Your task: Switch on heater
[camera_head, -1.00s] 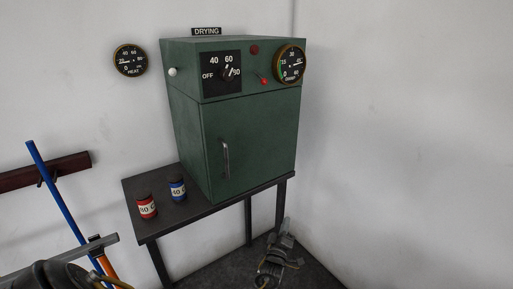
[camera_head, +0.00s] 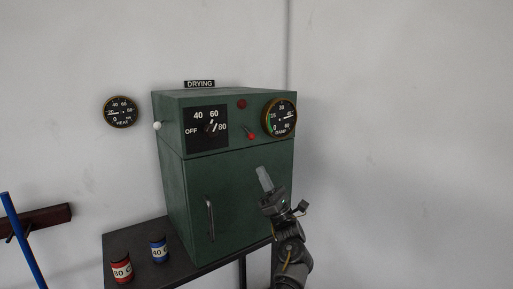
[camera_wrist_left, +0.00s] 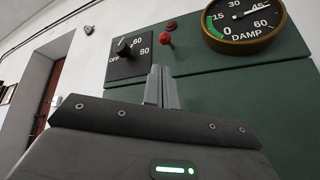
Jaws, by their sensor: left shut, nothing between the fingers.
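The heater is a green cabinet (camera_head: 228,182) labelled DRYING. Its black dial plate (camera_head: 207,128) reads OFF, 40, 60, 80; the dial knob (camera_head: 211,127) points up and right, its exact setting too small to tell. A red-tipped switch lever (camera_head: 251,135) sits right of the dial, its tip low. A dark red lamp (camera_head: 242,104) is above it. My left gripper (camera_head: 264,176) is shut and empty in front of the door's upper right. In the left wrist view its fingertips (camera_wrist_left: 161,85) appear below the red lever (camera_wrist_left: 165,38), apart from it. My right gripper is not in view.
A DAMP gauge (camera_head: 280,117) is right of the lever. A HEAT gauge (camera_head: 120,111) hangs on the wall. A white knob (camera_head: 157,125) is on the cabinet's left side. Red (camera_head: 121,268) and blue (camera_head: 158,250) jars stand on the table (camera_head: 138,238). The door handle (camera_head: 210,218) sticks out.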

